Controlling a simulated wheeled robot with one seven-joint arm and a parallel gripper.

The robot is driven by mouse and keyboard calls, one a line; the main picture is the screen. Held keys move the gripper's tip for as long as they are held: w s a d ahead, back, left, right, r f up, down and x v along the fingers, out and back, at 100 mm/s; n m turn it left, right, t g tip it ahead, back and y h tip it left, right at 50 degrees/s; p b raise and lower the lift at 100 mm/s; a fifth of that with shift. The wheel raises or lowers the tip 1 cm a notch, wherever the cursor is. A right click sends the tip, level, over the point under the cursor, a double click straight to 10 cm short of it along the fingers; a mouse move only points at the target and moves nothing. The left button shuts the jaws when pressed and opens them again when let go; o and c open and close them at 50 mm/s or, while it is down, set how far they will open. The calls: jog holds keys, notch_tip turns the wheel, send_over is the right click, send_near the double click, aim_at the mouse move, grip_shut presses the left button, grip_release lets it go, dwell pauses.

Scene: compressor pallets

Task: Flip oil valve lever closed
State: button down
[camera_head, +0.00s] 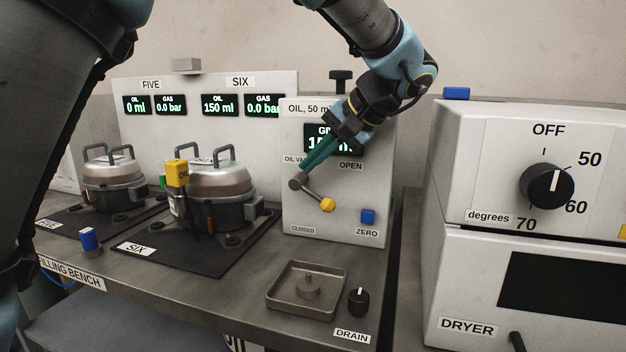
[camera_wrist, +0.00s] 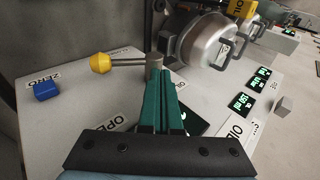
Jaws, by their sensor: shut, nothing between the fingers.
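The oil valve lever (camera_head: 315,195) is on the front of the white oil box (camera_head: 345,210). Its grey pivot (camera_head: 296,184) is at the left, and its arm slants down and right to a yellow knob (camera_head: 327,204). The knob lies between the OPEN label (camera_head: 351,165) above and the CLOSED label (camera_head: 303,229) below left. My gripper (camera_head: 306,169) is shut and empty, its green fingertips just above the pivot. In the wrist view the fingertips (camera_wrist: 160,84) are close to the pivot (camera_wrist: 154,65), with the knob (camera_wrist: 100,63) to the left. I cannot tell whether they touch.
A blue ZERO button (camera_head: 368,216) is at the box's lower right. A metal tray (camera_head: 271,299) and a black drain knob (camera_head: 358,301) are on the bench below. Compressor SIX (camera_head: 215,177), with a yellow-topped oil fitting (camera_head: 177,173), stands left. The dryer (camera_head: 475,260) is right.

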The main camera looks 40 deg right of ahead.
jog(key=shift+r, duration=0.15)
notch_tip(320, 180, up, 9)
jog(key=g+h+p, duration=0.5)
jog(key=g+p, duration=0.3)
jog(key=p, duration=0.4)
send_over(327, 198)
jog(key=a, duration=0.3)
jog(key=shift+s+r+n, duration=0.15)
jog(key=shift+s+n, duration=0.15)
jog(key=shift+n, duration=0.1)
jog(key=f+p, duration=0.1)
jog(key=f, duration=0.3)
jog(key=d+f+p, duration=0.1)
jog(key=f, duration=0.4)
jog(key=d+f+p, duration=0.1)
jog(key=f, duration=0.4)
jog(key=shift+w+d+p, duration=0.2)
jog(key=shift+w+p, duration=0.05)
jog(key=shift+p, duration=0.05)
